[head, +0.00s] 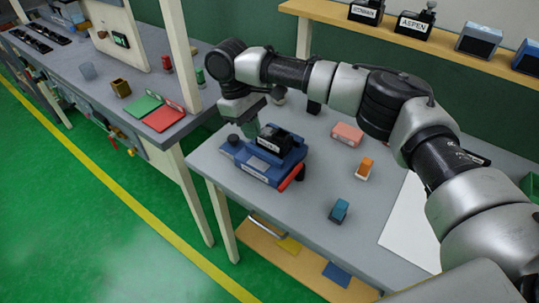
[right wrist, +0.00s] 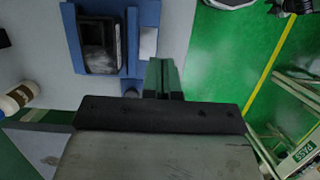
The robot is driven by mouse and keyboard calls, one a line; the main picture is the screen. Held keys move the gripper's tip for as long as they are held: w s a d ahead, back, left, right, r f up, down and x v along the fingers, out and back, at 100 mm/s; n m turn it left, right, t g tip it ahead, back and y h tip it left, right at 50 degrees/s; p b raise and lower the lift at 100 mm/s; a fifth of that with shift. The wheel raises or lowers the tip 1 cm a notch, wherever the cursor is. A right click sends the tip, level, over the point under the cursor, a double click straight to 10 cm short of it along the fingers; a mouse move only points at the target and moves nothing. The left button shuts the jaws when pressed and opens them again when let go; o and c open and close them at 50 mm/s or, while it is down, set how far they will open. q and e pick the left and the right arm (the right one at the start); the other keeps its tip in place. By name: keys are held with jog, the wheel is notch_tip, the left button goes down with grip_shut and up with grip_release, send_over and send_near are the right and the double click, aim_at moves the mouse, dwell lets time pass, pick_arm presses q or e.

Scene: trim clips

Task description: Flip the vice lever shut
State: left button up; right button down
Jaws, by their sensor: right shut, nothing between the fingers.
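The blue vice (head: 252,166) stands on the grey bench with a black part (head: 273,140) in its top. Its red lever (head: 291,178) angles along the right front side in the head view. A dark knob (head: 233,139) sits at the vice's left end. My right gripper (head: 253,136) points down just behind the vice body, near its left end, shut and empty; I cannot tell whether it touches. In the right wrist view the shut greenish fingers (right wrist: 162,78) are beside the blue vice (right wrist: 78,60). The red lever does not show there. My left gripper is out of view.
A pink block (head: 347,134), an orange clip (head: 365,168) and a blue clip (head: 339,211) lie right of the vice. A white sheet (head: 410,225) covers the bench further right. Labelled bins (head: 413,24) stand on the shelf behind. Another bench (head: 195,103) is at the left.

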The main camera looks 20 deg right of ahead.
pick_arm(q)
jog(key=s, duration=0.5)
pick_arm(e)
jog(key=x, duration=0.3)
jog(key=p+x, duration=0.1)
jog(key=x, duration=0.2)
jog(key=s+p+x, duration=0.1)
jog(key=x, duration=0.2)
jog(key=shift+r, duration=0.2)
jog(key=shift+s+d+f+p, duration=0.3)
jog(key=shift+s+d+p, duration=0.2)
jog(key=shift+s, duration=0.1)
jog(key=shift+s+d+f+p, duration=0.25)
jog(key=shift+s+d+p, duration=0.25)
jog(key=shift+s, duration=0.1)
jog(key=shift+s+d+f, duration=0.15)
jog(key=shift+s+d, duration=0.15)
jog(key=shift+s, duration=0.15)
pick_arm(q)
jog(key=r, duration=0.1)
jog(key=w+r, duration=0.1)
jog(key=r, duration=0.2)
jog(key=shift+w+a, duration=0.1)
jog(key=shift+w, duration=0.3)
pick_arm(e)
jog(key=shift+f, duration=0.1)
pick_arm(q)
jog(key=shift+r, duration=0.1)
